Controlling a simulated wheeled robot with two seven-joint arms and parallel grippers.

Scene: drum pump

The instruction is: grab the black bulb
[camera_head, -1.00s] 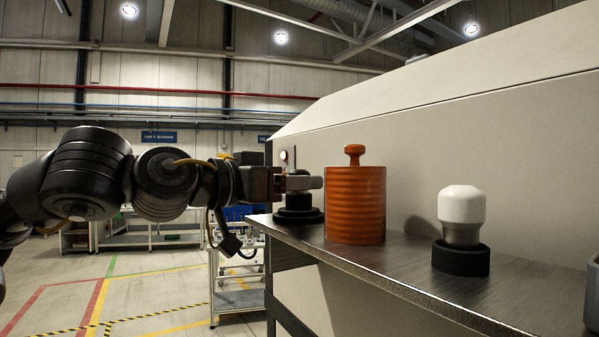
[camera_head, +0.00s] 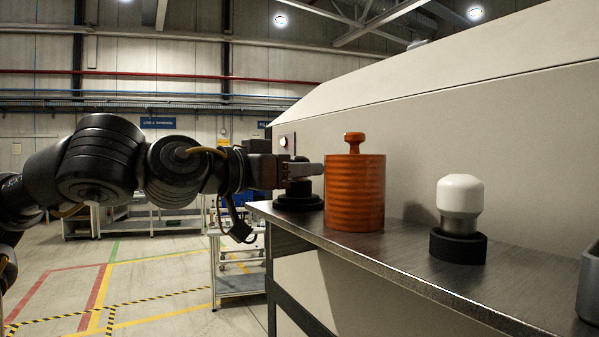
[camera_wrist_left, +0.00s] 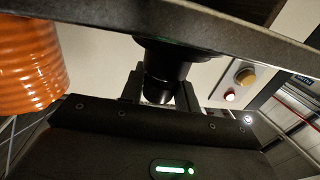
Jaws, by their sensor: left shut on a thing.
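The black bulb (camera_head: 298,187) stands upright in its round black base (camera_head: 298,202) at the far left end of the metal table. My left gripper (camera_head: 303,169) reaches in from the left and is shut on the bulb near its top. In the left wrist view, the bulb (camera_wrist_left: 164,86) sits between the two dark fingers, with the base (camera_wrist_left: 178,52) beyond it. The fingers cover part of the bulb in the head view. My right gripper is not in view.
An orange ribbed drum (camera_head: 355,195) with a knob on top stands close to the right of the gripper. A white bulb (camera_head: 460,195) in a black base (camera_head: 458,247) stands farther right on the metal table (camera_head: 395,250). A large beige housing (camera_head: 480,130) rises behind.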

